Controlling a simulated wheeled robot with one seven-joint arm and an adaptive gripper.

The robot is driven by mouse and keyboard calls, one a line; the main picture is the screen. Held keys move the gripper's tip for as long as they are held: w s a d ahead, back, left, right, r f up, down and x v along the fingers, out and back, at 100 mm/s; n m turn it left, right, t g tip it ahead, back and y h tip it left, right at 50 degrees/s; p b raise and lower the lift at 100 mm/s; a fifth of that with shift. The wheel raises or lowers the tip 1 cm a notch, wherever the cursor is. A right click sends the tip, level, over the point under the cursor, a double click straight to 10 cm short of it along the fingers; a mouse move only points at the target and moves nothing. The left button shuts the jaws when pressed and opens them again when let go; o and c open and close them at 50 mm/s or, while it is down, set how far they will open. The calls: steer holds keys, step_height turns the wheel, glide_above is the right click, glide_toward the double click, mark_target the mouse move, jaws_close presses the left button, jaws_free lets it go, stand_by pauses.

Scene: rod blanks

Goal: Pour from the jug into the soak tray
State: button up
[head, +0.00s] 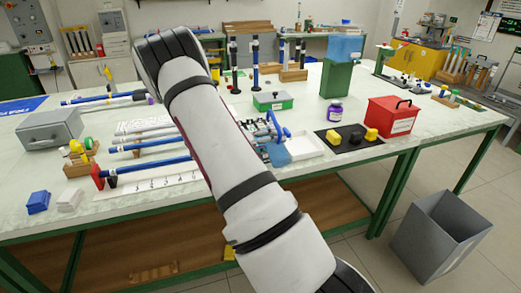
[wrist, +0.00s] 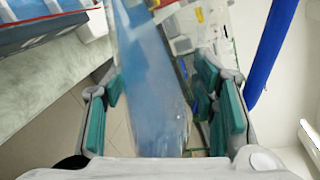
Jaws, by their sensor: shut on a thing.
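The jug (wrist: 158,95) is see-through with blue in it and fills the middle of the wrist view between the teal finger pads. My gripper (wrist: 160,110) is shut on it. In the head view the pale blue jug (head: 275,153) shows beside my forearm, at the left part of the white soak tray (head: 310,149). My arm hides part of the jug and the tray's left side. My gripper (head: 266,133) is partly hidden there too. I cannot tell the jug's exact tilt or whether it touches the tray.
A black mat (head: 330,132) with yellow and black pieces, a purple-lidded jar (head: 335,113) and a red box (head: 392,117) stand to the right. A green box (head: 272,101) is behind. Blue rods (head: 150,146) lie left. A grey bin (head: 440,235) stands on the floor.

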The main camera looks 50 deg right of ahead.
steer(key=shift+r, duration=0.1)
steer(key=shift+r, duration=0.25)
steer(key=shift+r+n, duration=0.15)
steer(key=shift+n, duration=0.15)
stand_by(0.7)
steer(key=shift+r+g, duration=0.2)
steer(key=shift+g, duration=0.1)
steer(key=shift+r+n+p, duration=0.1)
steer(key=shift+n+p, duration=0.2)
stand_by(0.5)
steer(key=shift+w+r, duration=0.1)
steer(key=shift+r, duration=0.15)
steer(key=shift+y, duration=0.3)
stand_by(0.5)
steer(key=shift+d+r+n, duration=0.1)
steer(key=shift+r+n, duration=0.2)
steer(key=shift+n, duration=0.2)
steer(key=shift+r, duration=0.15)
stand_by(0.5)
